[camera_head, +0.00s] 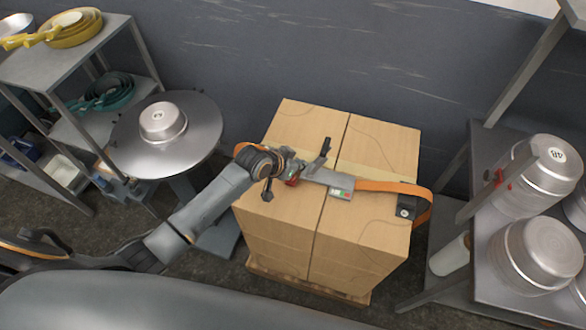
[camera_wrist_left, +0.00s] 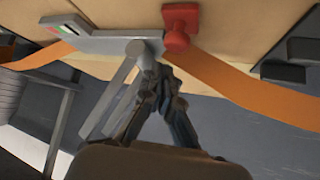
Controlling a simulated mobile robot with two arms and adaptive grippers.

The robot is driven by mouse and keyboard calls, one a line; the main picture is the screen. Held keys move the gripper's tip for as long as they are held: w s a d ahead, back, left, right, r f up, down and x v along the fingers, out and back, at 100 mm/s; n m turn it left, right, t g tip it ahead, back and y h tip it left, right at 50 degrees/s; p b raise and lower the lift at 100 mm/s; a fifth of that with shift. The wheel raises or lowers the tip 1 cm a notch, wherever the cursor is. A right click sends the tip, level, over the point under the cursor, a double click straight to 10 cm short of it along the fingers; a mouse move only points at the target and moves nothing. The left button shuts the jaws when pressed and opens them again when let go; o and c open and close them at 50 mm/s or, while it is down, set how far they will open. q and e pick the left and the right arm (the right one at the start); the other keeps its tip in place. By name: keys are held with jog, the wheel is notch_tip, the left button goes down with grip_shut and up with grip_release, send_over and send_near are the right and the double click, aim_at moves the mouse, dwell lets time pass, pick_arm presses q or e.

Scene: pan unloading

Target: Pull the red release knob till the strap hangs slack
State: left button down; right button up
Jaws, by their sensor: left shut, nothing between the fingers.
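The orange strap (camera_head: 380,187) crosses the tops of the cardboard boxes (camera_head: 380,145). Its right end bows out past the box edge; it also shows in the left wrist view (camera_wrist_left: 255,97). A grey buckle (camera_head: 318,179) with a red and green label sits on the strap. The red release knob (camera_head: 292,182) is at the buckle's left end, partly hidden by my gripper. In the left wrist view the knob (camera_wrist_left: 178,40) stands clear. My left gripper (camera_wrist_left: 152,72) is shut and empty, its tips just beside the knob. My right gripper is not in view.
A round metal table (camera_head: 200,135) with a pan stands left of the boxes. A shelf (camera_head: 60,60) with yellow and green pans is farther left. Metal pans (camera_head: 537,250) stand on a rack at the right. A grey wall is close behind.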

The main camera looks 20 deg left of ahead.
pick_arm(q)
jog(key=shift+s+a+f, duration=0.1)
jog(key=shift+s+a, duration=0.3)
jog(key=shift+s, duration=0.25)
jog(key=shift+s+a+f, duration=0.1)
jog(key=shift+s+a, duration=0.25)
jog(key=shift+s, duration=0.3)
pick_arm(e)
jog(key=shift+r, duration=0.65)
